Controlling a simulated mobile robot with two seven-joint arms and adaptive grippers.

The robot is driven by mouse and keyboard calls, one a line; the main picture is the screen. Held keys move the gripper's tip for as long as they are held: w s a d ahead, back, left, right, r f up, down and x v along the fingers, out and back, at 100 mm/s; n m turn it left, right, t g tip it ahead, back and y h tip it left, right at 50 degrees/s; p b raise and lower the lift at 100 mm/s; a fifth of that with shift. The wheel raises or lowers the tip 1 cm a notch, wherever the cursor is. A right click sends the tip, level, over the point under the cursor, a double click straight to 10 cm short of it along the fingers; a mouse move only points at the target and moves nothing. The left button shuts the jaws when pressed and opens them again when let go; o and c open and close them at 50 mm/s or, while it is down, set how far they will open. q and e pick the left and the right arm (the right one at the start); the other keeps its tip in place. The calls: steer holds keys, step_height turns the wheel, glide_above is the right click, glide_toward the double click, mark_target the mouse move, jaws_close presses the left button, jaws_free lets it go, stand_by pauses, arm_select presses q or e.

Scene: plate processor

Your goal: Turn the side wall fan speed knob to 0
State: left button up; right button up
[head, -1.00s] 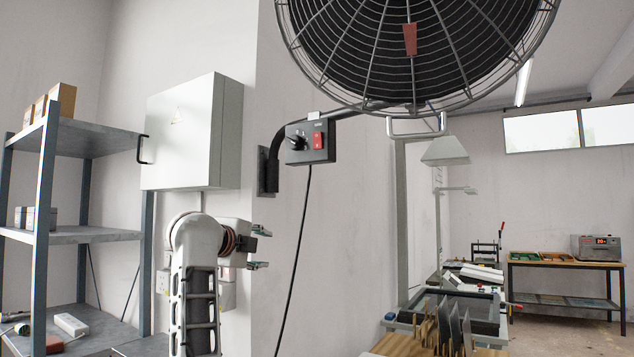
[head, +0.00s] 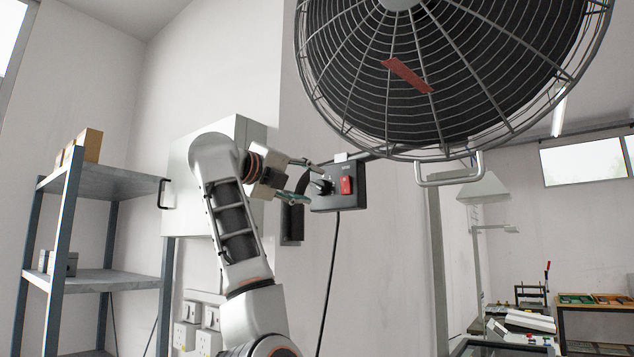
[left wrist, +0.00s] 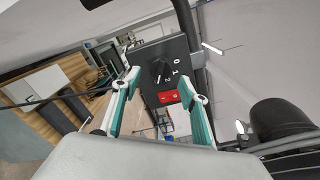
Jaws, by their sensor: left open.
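The fan speed knob (head: 322,187) is a small black knob on the dark control box (head: 335,202) below the wall fan (head: 450,90). In the left wrist view, the knob (left wrist: 160,70) lies between the two spread fingers (left wrist: 160,79), with gaps on both sides. White digits, including 0 and 1, show beside it. I cannot tell which digit the knob points to. My right gripper is not in view.
The fan cage and its handle (head: 448,180) hang just above and right of the box. A black wall bracket (head: 291,222) and a hanging cable (head: 329,280) are close to my gripper. A grey cabinet (head: 182,200) and shelves (head: 105,283) stand left.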

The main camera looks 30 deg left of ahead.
mark_target(316, 187)
arm_select(q)
steer(key=shift+w+d+p, duration=0.1)
steer(key=shift+w+p, duration=0.3)
steer(key=shift+w, duration=1.4)
steer(key=c, duration=1.1)
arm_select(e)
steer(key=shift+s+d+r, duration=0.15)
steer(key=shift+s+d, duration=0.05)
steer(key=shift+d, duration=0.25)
